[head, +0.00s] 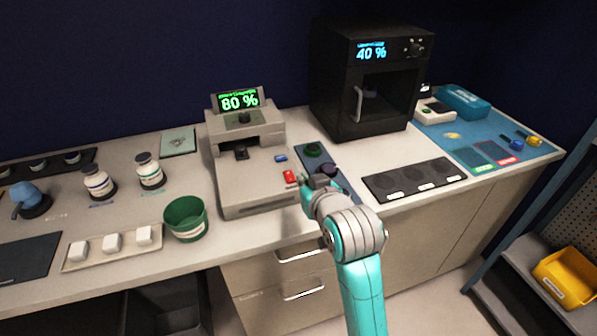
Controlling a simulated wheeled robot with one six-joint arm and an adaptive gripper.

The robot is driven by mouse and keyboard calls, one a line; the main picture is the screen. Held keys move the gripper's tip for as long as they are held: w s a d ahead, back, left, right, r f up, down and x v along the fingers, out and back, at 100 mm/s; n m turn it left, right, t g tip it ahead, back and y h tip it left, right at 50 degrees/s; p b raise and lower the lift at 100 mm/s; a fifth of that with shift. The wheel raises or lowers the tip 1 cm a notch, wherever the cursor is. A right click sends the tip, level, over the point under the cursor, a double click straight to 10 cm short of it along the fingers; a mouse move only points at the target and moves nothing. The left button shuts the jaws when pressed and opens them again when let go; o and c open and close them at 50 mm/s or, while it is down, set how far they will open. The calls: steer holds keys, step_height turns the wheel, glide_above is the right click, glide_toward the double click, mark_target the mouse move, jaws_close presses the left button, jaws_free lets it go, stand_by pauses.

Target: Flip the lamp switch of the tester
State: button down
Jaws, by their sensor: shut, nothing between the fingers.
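The tester (240,190) is a beige-grey device on the bench with a green "80 %" display (239,99) on top. A small red switch (290,176) sits near the right side of its front deck, and a small blue part (281,158) lies behind it. Which one is the lamp switch, and its position, I cannot tell. My gripper (302,183) is shut and empty, just right of the red switch; contact cannot be made out. My wrist hides part of the tester's right edge.
A black oven-like box (372,80) stands behind right. A black tray (417,178) lies right of my arm.

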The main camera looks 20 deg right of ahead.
steer(key=shift+s+r, duration=0.1)
steer(key=shift+s, duration=1.05)
steer(key=s+f, duration=1.8)
steer(key=s, duration=0.1)
steer(key=s+r+t, duration=0.1)
steer(key=s, duration=2.3)
steer(key=shift+s, duration=0.3)
